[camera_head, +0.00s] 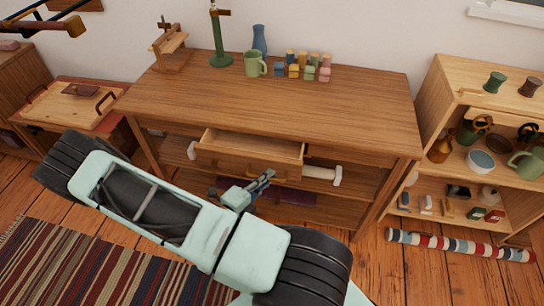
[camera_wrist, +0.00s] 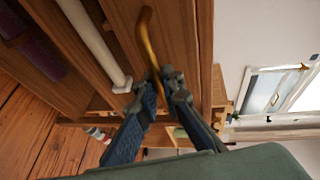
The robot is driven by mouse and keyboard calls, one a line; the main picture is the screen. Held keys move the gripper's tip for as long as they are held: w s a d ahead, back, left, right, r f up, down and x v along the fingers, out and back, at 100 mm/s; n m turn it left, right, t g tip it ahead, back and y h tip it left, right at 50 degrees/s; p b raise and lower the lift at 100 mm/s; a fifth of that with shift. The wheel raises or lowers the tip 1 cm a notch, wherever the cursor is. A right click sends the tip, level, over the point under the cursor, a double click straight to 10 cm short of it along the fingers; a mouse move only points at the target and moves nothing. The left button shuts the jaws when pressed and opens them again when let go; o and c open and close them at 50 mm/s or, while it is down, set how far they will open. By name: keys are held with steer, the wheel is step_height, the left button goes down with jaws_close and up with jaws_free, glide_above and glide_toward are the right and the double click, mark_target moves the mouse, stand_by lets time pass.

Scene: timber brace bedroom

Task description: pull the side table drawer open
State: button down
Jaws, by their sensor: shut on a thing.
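The wooden side table (camera_head: 270,100) stands against the wall in the head view. Its drawer (camera_head: 250,146) sticks out from under the top, with its pale, empty-looking inside showing. A curved brass handle (camera_wrist: 147,38) is on the drawer front (camera_wrist: 180,30) in the wrist view. My gripper (camera_wrist: 161,75) is shut on the handle near one end of it. In the head view my gripper (camera_head: 266,179) is low at the drawer front, and my arm hides part of the table's lower shelves.
A green mug (camera_head: 255,64), a blue vase (camera_head: 260,40) and several small coloured pieces stand on the tabletop. A white rail (camera_wrist: 90,40) runs beside the drawer. An open shelf (camera_head: 450,110) is at right, and a striped roll (camera_head: 455,246) lies on the floor there.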

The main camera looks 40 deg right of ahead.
steer(key=s+a, duration=0.7)
steer(key=a, duration=0.1)
steer(key=shift+s+a, duration=0.2)
steer(key=shift+a, duration=0.1)
steer(key=c, duration=2.3)
jaws_free()
steer(key=v, duration=1.2)
steer(key=shift+w, duration=0.1)
